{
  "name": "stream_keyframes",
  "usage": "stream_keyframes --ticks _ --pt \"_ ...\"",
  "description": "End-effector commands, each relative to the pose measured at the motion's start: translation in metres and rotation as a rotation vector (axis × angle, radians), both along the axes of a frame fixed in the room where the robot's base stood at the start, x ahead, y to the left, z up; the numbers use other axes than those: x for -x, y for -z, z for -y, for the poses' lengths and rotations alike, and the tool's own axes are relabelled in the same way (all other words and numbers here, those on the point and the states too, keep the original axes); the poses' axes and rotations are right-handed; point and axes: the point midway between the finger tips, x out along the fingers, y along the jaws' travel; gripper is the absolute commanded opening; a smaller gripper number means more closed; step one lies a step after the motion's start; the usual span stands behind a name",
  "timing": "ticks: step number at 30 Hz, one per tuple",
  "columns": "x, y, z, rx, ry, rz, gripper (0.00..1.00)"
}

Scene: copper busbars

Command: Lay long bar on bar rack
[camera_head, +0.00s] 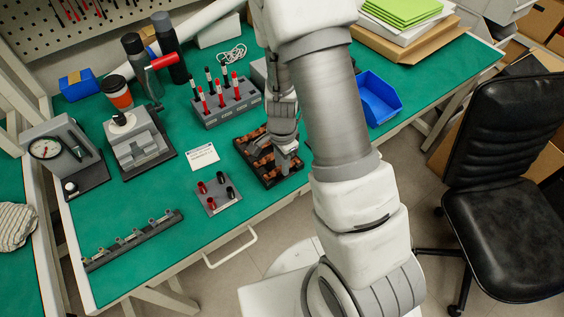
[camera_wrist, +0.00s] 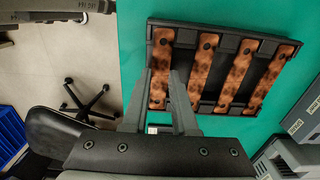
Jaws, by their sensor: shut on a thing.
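My gripper (camera_head: 287,163) is low over a dark tray (camera_wrist: 229,31) of copper bars, near the table's front edge. In the wrist view its fingers (camera_wrist: 161,88) are shut on the leftmost copper bar (camera_wrist: 161,62), which lies at the tray's left side. I cannot tell whether this bar is lifted. Several copper bars with dark round holes lie side by side in the tray; the arm hides part of it in the head view. A long dark rail (camera_head: 133,240) with several upright metal holders, possibly the bar rack, lies at the table's front left.
A grey plate with red and black posts (camera_head: 217,193) stands between tray and rail. A grey block of red and black tools (camera_head: 226,101) stands behind the tray. A lever press (camera_head: 138,140) and dial gauge (camera_head: 62,155) stand left. Green table is clear around the rail.

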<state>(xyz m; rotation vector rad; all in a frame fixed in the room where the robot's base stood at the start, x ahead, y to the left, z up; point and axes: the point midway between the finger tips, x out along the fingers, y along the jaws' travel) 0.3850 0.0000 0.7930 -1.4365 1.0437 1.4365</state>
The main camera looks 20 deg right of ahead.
Motion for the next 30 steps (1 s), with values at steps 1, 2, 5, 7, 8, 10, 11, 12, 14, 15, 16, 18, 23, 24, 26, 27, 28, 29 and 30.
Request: stream_keyframes --ticks 1,2,5,7,8,10,11,12,14,15,16,18,23,24,26,27,28,29,30 --pt "-0.0001 -0.0003 0.0001 0.0 0.0 0.0 0.0" --pt "-0.0001 -0.0003 0.0001 0.0 0.0 0.0 0.0" --pt "-0.0001 -0.0003 0.0001 0.0 0.0 0.0 0.0" --pt "-0.0001 -0.0003 0.0001 0.0 0.0 0.0 0.35" --pt "-0.0001 -0.0003 0.0001 0.0 0.0 0.0 0.41" --pt "-0.0001 -0.0003 0.0001 0.0 0.0 0.0 0.53" --pt "-0.0001 -0.0003 0.0001 0.0 0.0 0.0 0.59" --pt "0.0 -0.0003 0.0001 0.0 0.0 0.0 0.61" --pt "0.0 -0.0003 0.0001 0.0 0.0 0.0 0.61" --pt "0.0 -0.0003 0.0001 0.0 0.0 0.0 0.61" --pt "0.0 -0.0003 0.0001 0.0 0.0 0.0 0.61" --pt "0.0001 -0.0003 0.0001 0.0 0.0 0.0 0.61" --pt "0.0001 -0.0003 0.0 0.0 0.0 0.0 0.61" --pt "0.0001 -0.0003 0.0 0.0 0.0 0.0 0.61" --pt "0.0 -0.0005 0.0001 0.0 0.0 0.0 0.61" --pt "0.0 -0.0011 0.0 0.0 0.0 0.0 0.61" --pt "0.0 -0.0019 0.0 0.0 0.0 0.0 0.61" --pt "0.0 -0.0028 0.0 0.0 0.0 0.0 0.61" --pt "0.0 -0.0044 0.0 0.0 0.0 0.0 0.61"
